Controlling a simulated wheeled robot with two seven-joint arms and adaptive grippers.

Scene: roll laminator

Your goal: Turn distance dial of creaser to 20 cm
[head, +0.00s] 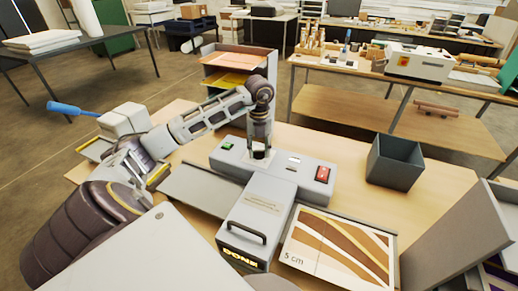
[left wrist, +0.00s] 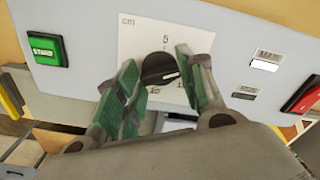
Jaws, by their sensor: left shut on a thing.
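The creaser (head: 262,205) is a grey T-shaped machine on the wooden table. Its black distance dial (left wrist: 158,72) sits on a white scale plate (left wrist: 140,40) marked "cm", with a "5" above the dial. The dial's white pointer mark is toward its right side. Other scale numbers are partly hidden by my fingers. My left gripper (head: 261,148) reaches down onto the creaser's top. In the left wrist view its green-padded fingers (left wrist: 157,75) are on either side of the dial, shut on it. My right gripper is not in view.
A green start button (left wrist: 46,48) is left of the dial; a small white display (left wrist: 264,65) and red button (left wrist: 304,92) are right. A dark open bin (head: 394,160) and a "5 cm" picture sheet (head: 335,250) are nearby. Letter trays (head: 237,70) stand behind.

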